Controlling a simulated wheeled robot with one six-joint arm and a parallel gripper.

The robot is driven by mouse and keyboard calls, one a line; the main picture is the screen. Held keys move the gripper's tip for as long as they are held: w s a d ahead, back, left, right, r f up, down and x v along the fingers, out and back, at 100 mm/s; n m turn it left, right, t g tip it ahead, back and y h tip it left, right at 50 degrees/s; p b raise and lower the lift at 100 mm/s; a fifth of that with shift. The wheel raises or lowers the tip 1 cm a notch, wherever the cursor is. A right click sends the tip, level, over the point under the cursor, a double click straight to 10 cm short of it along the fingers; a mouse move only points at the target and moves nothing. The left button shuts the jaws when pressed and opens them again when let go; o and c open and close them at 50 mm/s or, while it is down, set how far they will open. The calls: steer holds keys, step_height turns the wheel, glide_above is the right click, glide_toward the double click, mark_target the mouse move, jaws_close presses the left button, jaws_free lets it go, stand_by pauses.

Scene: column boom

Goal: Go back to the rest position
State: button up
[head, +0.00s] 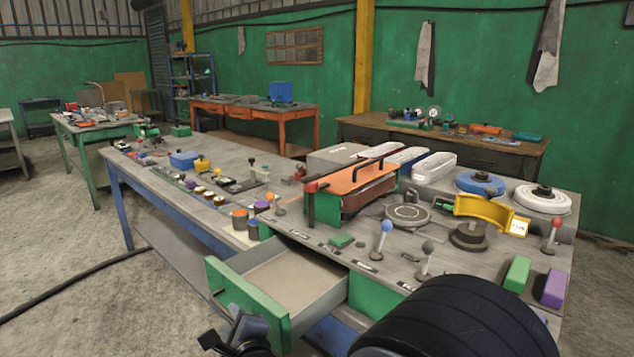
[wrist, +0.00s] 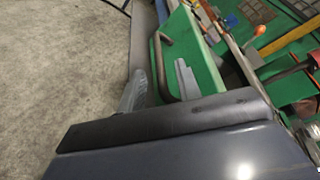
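My gripper (head: 237,333) shows at the bottom of the head view, dark and partly cut off by the frame edge. It is just in front of the open drawer (head: 272,317), which has a green front and an empty-looking grey inside.
The drawer juts out from the grey workbench (head: 335,258). On the bench stand an orange-topped box (head: 350,180), a yellow curved part (head: 490,212) and several knobbed levers. A black hose (head: 75,287) lies on the floor. The concrete floor at left is mostly open.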

mark_target(229, 313)
steer(key=x, duration=0.3)
steer(key=shift+w+a, duration=0.2)
steer(key=shift+w, duration=0.1)
steer(key=shift+w+d, duration=0.1)
steer(key=shift+w, duration=0.05)
